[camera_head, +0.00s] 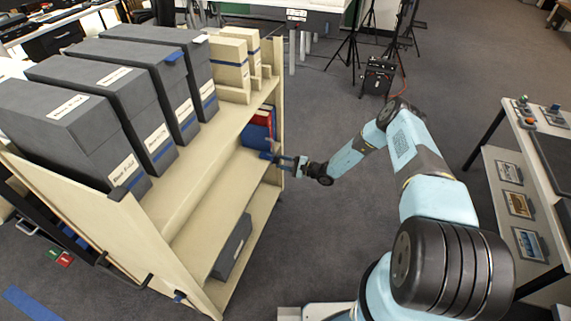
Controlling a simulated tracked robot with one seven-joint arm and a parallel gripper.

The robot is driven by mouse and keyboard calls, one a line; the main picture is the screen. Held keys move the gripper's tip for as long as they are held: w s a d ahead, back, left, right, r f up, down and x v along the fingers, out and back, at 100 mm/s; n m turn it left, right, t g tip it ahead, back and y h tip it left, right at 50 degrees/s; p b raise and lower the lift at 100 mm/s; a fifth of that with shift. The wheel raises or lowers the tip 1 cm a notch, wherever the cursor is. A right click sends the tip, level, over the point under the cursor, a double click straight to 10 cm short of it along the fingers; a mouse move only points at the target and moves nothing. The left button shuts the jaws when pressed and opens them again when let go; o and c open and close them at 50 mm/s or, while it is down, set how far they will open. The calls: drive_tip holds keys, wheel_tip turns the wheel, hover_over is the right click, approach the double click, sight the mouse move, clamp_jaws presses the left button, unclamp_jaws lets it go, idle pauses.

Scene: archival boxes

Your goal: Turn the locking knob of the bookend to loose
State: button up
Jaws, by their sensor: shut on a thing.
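My gripper (284,161) reaches in at the right end of the cream shelf unit (163,233), at middle-shelf height. It is small in the picture, and its jaws are closed at a small blue part there. I take this to be the bookend (267,156), beside the blue and red books (259,130). The locking knob is too small and too covered by my gripper to make out, and its turn position cannot be read.
Several dark grey archival boxes (120,86) and cream boxes (229,63) stand on the top shelf. A dark box (232,247) lies on the lower shelf. A table (548,185) stands at the right. The floor between shelf and table is clear apart from my arm.

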drive_tip(key=shift+n, duration=2.3)
drive_tip(key=shift+s+f, duration=0.1)
drive_tip(key=o, duration=1)
drive_tip(key=shift+o, duration=0.2)
drive_tip(key=shift+d, duration=0.2)
drive_tip(key=v, duration=1.3)
drive_tip(key=shift+d, duration=0.2)
